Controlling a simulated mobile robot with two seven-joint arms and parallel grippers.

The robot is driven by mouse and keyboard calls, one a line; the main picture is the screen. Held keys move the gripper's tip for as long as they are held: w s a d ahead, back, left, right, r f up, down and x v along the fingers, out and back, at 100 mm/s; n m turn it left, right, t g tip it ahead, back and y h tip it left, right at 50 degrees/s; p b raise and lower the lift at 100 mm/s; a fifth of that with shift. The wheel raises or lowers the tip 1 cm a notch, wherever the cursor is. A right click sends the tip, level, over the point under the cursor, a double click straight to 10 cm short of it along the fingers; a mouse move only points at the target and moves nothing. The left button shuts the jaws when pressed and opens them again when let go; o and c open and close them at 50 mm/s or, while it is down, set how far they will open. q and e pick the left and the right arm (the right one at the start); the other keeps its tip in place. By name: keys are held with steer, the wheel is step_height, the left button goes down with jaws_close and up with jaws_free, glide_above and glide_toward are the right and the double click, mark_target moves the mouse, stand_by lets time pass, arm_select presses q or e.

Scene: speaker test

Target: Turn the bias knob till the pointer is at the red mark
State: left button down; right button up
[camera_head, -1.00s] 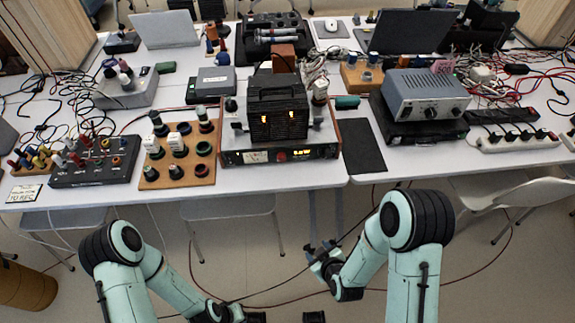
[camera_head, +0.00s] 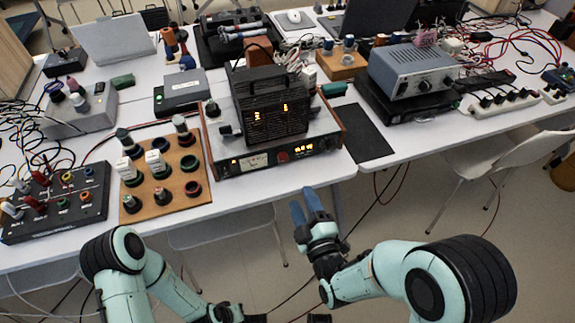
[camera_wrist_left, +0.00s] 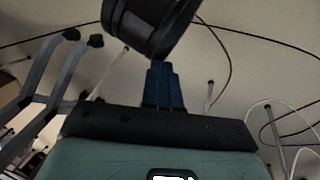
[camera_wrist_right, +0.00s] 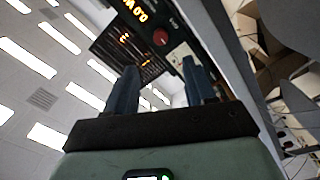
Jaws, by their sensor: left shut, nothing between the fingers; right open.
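The amplifier (camera_head: 222,168) stands at the table's front edge in the head view, with a dark grilled box on top. Its front panel has a lit meter (camera_head: 254,161), a red knob (camera_head: 283,156) and an orange display. I cannot read the labels, the pointer or a red mark. The red knob also shows in the right wrist view (camera_wrist_right: 160,37), beyond the fingers. My right gripper (camera_head: 305,205) is open and empty, below and in front of the panel, apart from it. My left gripper (camera_wrist_left: 163,88) is shut and empty, low in front of the table.
A wooden board (camera_head: 149,211) with several knobs and sockets stands left of the amplifier. A dark mat (camera_head: 358,135) lies to its right, beside a grey instrument (camera_head: 415,71). A white chair (camera_head: 500,170) stands at the right. Cables hang below the table.

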mark_target(285, 161)
arm_select(q)
steer(key=shift+w+a+f+t+b, duration=0.15)
steer(key=shift+w+a+f+b, duration=0.15)
steer(key=shift+w, duration=0.2)
steer(key=shift+w+a+f+t+b, duration=0.2)
steer(key=shift+w+f+b, duration=0.1)
steer(key=shift+w+f, duration=0.15)
arm_select(e)
steer(key=x, duration=1.2)
steer(key=shift+w+f, duration=0.1)
steer(key=shift+w, duration=0.1)
jaws_close()
